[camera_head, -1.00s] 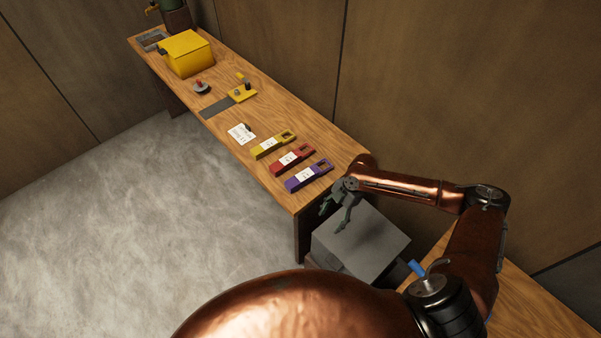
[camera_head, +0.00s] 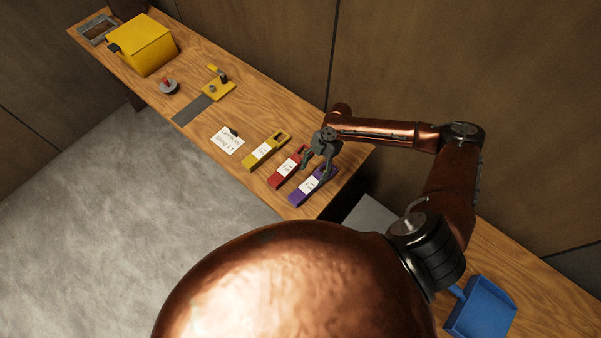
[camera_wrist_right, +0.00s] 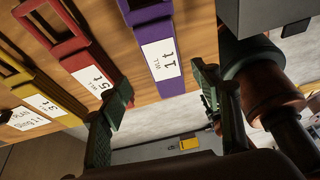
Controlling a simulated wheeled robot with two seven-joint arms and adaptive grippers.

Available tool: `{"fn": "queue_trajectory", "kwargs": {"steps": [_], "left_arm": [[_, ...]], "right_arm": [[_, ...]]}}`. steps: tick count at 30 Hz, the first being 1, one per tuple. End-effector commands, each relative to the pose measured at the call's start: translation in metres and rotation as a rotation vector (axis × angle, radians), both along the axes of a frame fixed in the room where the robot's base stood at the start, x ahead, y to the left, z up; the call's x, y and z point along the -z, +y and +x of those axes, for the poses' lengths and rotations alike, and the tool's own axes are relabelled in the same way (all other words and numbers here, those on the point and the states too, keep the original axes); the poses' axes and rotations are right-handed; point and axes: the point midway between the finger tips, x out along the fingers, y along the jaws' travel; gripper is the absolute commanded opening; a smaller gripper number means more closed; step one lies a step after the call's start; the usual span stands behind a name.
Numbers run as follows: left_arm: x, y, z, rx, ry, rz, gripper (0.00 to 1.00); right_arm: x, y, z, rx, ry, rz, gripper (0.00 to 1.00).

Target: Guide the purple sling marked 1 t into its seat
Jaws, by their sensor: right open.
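The purple sling (camera_head: 297,199) lies flat on the wooden bench, nearest the bench's near end, and its white label faces up. In the right wrist view the purple sling (camera_wrist_right: 143,14) shows its label reading 1 t. My right gripper (camera_head: 316,172) is over the purple sling, with its fingers spread and partly covering it. I cannot tell the exact height above the sling. No seat is clearly identifiable. My left gripper is not in view.
A red sling (camera_head: 277,180) lies close beside the purple one, then a yellow sling (camera_head: 253,158) and a white card (camera_head: 226,141). Farther along are a yellow bracket (camera_head: 214,92), a red-knobbed piece (camera_head: 168,87) and a yellow box (camera_head: 145,45). A blue dustpan (camera_head: 483,308) lies lower right.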

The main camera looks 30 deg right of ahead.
Motion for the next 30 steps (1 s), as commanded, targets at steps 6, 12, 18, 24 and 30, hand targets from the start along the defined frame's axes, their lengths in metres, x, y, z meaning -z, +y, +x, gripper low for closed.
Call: {"fn": "queue_trajectory", "kwargs": {"steps": [6,12,18,24,30], "left_arm": [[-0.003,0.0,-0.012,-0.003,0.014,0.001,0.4],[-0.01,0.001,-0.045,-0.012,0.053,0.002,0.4],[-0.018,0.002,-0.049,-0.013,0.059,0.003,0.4],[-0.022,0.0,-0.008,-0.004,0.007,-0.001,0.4],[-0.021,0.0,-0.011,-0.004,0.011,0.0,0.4]], "right_arm": [[0.016,0.009,-0.006,-0.004,0.002,0.001,0.58],[0.038,0.013,-0.005,0.0,0.007,0.001,0.58],[0.066,0.021,-0.008,0.001,0.006,0.0,0.58],[0.075,0.023,-0.009,0.002,0.004,0.0,0.58],[0.075,0.023,-0.009,0.002,0.004,0.0,0.54]]}}
